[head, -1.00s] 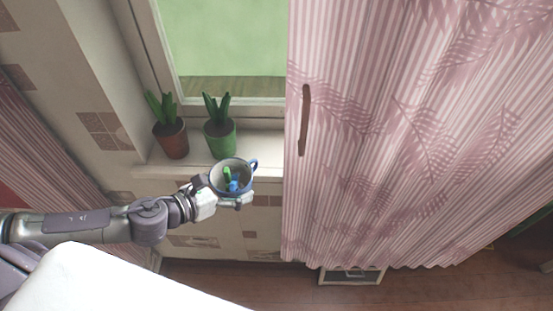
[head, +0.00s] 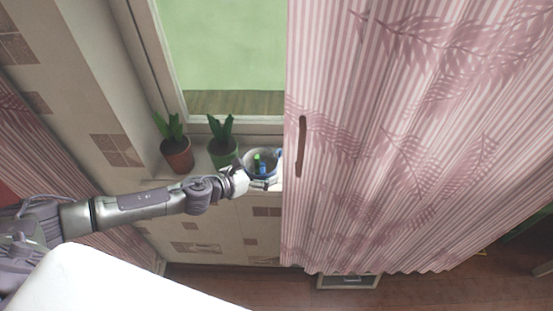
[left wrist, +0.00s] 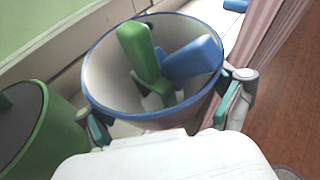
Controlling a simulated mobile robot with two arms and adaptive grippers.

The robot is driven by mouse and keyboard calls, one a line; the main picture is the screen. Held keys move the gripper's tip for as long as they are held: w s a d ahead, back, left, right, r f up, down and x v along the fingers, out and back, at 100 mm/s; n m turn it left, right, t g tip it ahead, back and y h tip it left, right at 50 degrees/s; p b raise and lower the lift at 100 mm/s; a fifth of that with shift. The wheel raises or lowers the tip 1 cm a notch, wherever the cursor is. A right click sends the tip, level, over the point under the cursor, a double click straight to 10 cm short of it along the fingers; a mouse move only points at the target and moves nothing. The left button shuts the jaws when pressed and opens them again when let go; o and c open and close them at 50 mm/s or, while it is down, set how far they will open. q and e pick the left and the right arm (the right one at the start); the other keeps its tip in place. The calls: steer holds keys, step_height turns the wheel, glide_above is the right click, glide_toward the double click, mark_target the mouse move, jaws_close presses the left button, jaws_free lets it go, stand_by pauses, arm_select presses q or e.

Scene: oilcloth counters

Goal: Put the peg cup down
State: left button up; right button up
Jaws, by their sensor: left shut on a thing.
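The peg cup (head: 262,152) is a pale cup with a blue rim. It holds green and blue pegs, and in the left wrist view the green peg (left wrist: 138,50) and blue peg (left wrist: 192,58) stick up above its rim. My left gripper (head: 250,180) is shut on the cup, with one finger on each side of it in the left wrist view (left wrist: 165,118). The cup is upright over the windowsill (head: 200,163), right of the green pot. The cup's underside is hidden, so I cannot tell whether it touches the sill. My right gripper is out of view.
A green plant pot (head: 222,155) stands close left of the cup, and a brown plant pot (head: 178,157) stands farther left. A pink striped curtain or panel (head: 400,150) is close on the right. A small blue thing (left wrist: 236,5) lies beyond the cup.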

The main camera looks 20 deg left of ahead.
mark_target(271, 161)
arm_select(q)
steer(key=w+d, duration=0.2)
steer(key=w, duration=0.1)
steer(key=w+d+p, duration=0.1)
steer(key=w, duration=0.1)
steer(key=shift+w, duration=0.1)
steer(key=shift+f+b, duration=0.3)
steer(key=shift+f, duration=1.5)
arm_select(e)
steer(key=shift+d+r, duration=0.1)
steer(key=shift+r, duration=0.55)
arm_select(q)
steer(key=shift+f, duration=0.15)
steer(key=o, duration=0.9)
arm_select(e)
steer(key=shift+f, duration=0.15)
